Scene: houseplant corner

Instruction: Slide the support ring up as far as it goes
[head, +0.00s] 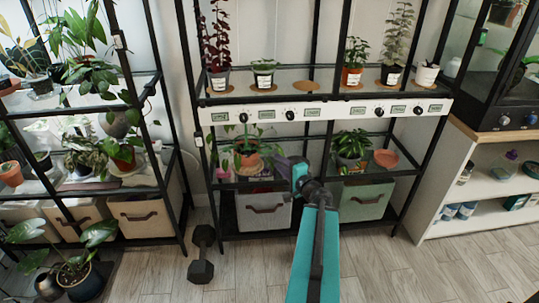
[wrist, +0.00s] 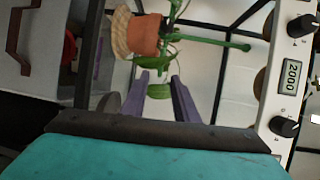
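A plant in a terracotta pot (head: 250,162) stands on the middle shelf of the centre rack. A green stake (head: 243,128) rises from it. In the wrist view, which is turned sideways, the pot (wrist: 145,36) is at top centre and the stake (wrist: 215,43) runs to the right, ending in a knob. I cannot clearly make out the support ring among the green stems by the pot. My gripper (head: 279,162) is just right of the plant. In the wrist view its two purple fingers (wrist: 159,77) are apart, with a leaf (wrist: 159,91) showing between them; I see nothing gripped.
The white control strip (head: 325,111) of the upper shelf runs above the plant. Fabric bins (head: 264,210) are below. A dumbbell (head: 201,254) stands on the floor at left.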

